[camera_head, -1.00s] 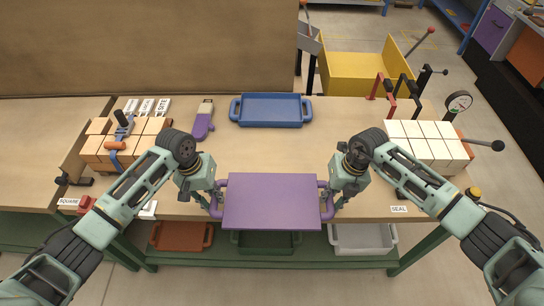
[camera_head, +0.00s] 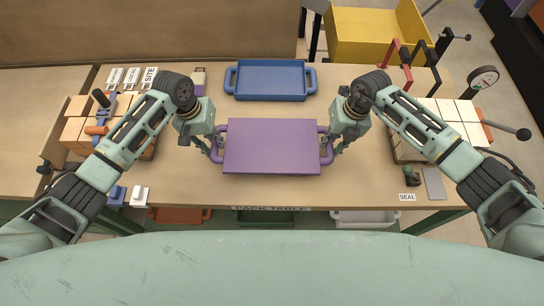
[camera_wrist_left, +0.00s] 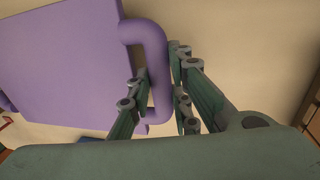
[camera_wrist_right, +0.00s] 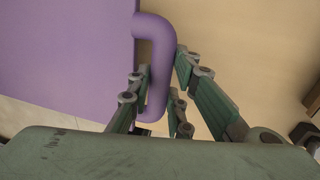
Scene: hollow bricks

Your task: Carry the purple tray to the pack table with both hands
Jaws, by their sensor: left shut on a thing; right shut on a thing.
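The purple tray (camera_head: 271,147) is in the middle of the head view, over the front half of the pack table (camera_head: 190,190). It looks level; I cannot tell whether it touches the table top. My left gripper (camera_head: 216,147) is shut on the tray's left handle, seen close in the left wrist view (camera_wrist_left: 158,75). My right gripper (camera_head: 326,147) is shut on the tray's right handle, seen in the right wrist view (camera_wrist_right: 160,70). The fingers sit on both sides of each handle bar. The PACK TABLE label (camera_head: 271,208) shows on the front edge.
A blue tray (camera_head: 270,80) lies behind the purple one. Clamped blocks stand left (camera_head: 75,130) and right (camera_head: 440,112). A yellow bin (camera_head: 375,32) is behind the table. Trays sit on the lower shelf (camera_head: 365,217). Bare table lies on both sides of the purple tray.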

